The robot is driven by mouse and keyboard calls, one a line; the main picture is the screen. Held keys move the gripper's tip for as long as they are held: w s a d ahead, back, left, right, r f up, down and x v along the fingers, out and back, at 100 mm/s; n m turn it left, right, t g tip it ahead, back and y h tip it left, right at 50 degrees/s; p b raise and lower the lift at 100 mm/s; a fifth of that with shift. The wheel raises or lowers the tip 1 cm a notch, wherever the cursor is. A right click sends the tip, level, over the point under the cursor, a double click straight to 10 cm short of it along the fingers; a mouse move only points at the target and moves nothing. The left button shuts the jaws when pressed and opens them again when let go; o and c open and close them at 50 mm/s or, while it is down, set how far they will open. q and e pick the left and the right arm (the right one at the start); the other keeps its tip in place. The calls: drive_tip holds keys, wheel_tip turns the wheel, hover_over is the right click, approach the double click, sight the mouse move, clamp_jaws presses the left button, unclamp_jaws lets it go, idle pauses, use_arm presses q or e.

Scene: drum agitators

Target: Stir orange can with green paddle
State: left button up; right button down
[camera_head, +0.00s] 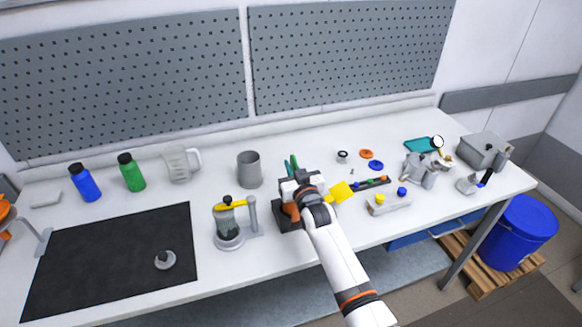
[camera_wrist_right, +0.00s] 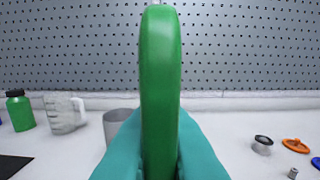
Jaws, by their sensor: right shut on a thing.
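My right gripper (camera_head: 291,168) is above the dark holder (camera_head: 280,217) near the middle of the table. Its teal fingers are shut on the green paddle (camera_wrist_right: 160,75), whose rounded green part stands upright between them in the right wrist view. In the head view the gripper and wrist hide most of this paddle, so I cannot tell whether its lower end is clear of the holder. An orange object (camera_head: 6,212) is cut off at the left edge; I cannot tell whether it is the orange can. My left gripper is not in view.
A yellow piece (camera_head: 340,192) is right of my gripper. The black mat (camera_head: 100,265) is mostly bare, with one small grey object (camera_head: 165,260).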

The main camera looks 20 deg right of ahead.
wheel_tip(320, 180, up, 6)
drive_tip(key=p, duration=0.5)
wheel_tip(320, 180, up, 2)
drive_tip(key=shift+r+p, duration=0.2)
drive_tip(key=shift+p, duration=0.5)
drive_tip(key=shift+r, duration=2.3)
